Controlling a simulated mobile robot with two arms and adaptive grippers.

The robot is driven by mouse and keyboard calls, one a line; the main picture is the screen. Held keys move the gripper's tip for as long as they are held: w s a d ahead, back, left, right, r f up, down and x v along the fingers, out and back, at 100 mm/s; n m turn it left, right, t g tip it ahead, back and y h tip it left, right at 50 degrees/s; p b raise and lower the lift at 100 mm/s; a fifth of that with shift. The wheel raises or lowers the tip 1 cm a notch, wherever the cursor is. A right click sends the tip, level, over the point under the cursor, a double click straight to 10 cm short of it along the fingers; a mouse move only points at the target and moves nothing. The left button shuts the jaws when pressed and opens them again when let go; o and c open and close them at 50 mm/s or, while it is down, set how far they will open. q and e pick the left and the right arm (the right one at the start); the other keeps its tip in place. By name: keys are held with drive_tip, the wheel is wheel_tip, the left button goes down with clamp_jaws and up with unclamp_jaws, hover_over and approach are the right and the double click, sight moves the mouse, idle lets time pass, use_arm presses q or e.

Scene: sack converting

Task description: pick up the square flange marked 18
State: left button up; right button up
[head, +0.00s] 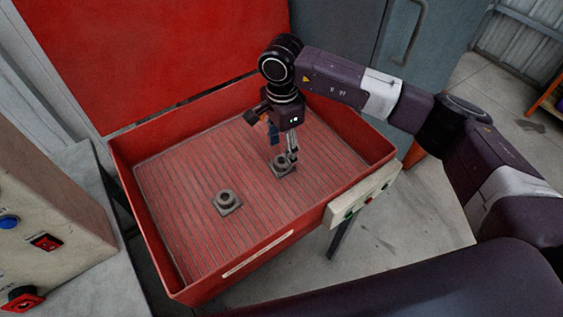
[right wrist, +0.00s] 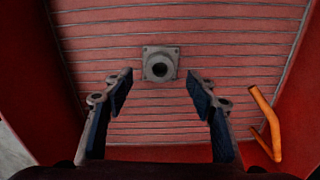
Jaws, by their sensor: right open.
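Two grey square flanges, each with a round raised hub, lie flat on the ribbed floor of a red tray. One flange (head: 228,203) is nearer the tray's front left. The other flange (head: 283,168) is farther right, just below my right gripper (head: 282,147). A flange (right wrist: 160,64) also shows in the right wrist view, hub and bore facing up, ahead of the open fingers (right wrist: 161,92). Nothing is between the fingers. The number 18 is not readable on either flange. My left gripper is out of view.
The red tray (head: 120,160) has raised walls around the flanges, and its floor is otherwise bare. A raised red panel (head: 150,55) stands behind it. A control strip (head: 362,195) is on its right front edge. An orange bar (right wrist: 265,122) shows in the wrist view.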

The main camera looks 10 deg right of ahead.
sight(282, 160)
wheel_tip(282, 160, down, 5)
drive_tip(key=shift+r+p, duration=0.2)
drive_tip(key=shift+p, duration=0.35)
drive_tip(key=shift+c, duration=0.2)
clamp_jaws()
drive_tip(key=shift+r, duration=0.1)
